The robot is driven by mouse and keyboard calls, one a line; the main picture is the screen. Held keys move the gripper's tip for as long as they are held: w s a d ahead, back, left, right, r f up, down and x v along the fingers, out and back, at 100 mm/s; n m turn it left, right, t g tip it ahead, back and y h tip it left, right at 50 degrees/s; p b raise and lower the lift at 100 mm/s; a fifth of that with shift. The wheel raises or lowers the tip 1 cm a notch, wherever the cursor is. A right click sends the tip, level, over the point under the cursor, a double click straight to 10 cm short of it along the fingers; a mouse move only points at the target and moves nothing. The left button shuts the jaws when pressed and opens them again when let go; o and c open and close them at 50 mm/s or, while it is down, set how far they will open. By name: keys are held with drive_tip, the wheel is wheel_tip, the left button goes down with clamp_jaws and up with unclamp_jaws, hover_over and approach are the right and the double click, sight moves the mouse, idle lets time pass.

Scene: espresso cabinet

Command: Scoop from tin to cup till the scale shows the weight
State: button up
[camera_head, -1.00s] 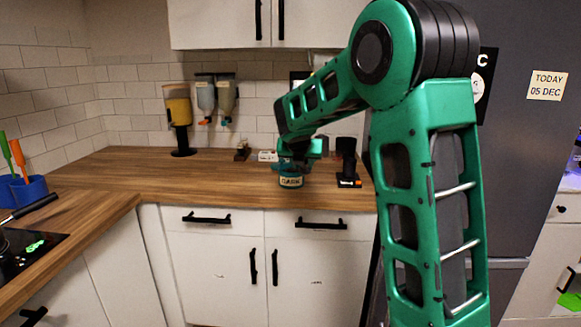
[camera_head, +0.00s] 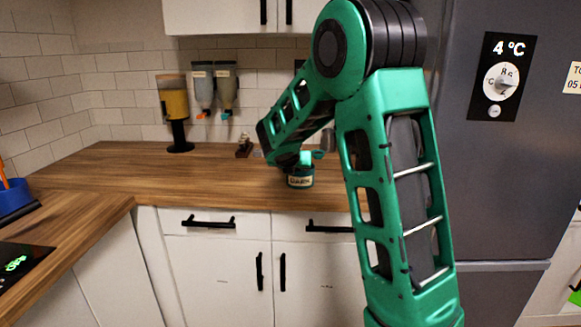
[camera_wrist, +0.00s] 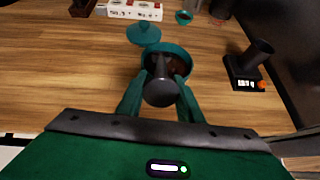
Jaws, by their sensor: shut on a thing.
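My gripper (camera_wrist: 160,80) is shut on a dark scoop (camera_wrist: 161,92), seen nearly end-on between the teal fingers. The scoop is over the near part of the open teal tin (camera_wrist: 183,50), which has brown contents; whether it touches them I cannot tell. In the head view the tin (camera_head: 300,182), labelled DARK, stands on the counter just under my gripper (camera_head: 305,161). A dark cup (camera_wrist: 259,52) stands on a black scale-like base (camera_wrist: 240,84) with an orange mark, right of the tin. No weight is readable. My arm hides this base in the head view.
A teal lid (camera_wrist: 143,33) lies just behind the tin. A white lettered box (camera_wrist: 130,9) and a small teal-rimmed bowl (camera_wrist: 184,16) are farther back. A yellow dispenser (camera_head: 175,105) stands at the back left. The wooden counter (camera_head: 110,175) left of the tin is clear.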

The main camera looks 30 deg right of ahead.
drive_tip(key=shift+s+a+r+t+h, duration=0.1)
drive_tip(key=shift+s+r+t+h, duration=0.45)
drive_tip(key=shift+t+h, duration=0.4)
drive_tip(key=shift+s+a+r+t+h, duration=0.1)
drive_tip(key=shift+s+r+t+h, duration=0.35)
drive_tip(key=shift+t+h, duration=0.5)
drive_tip(key=shift+r, duration=0.1)
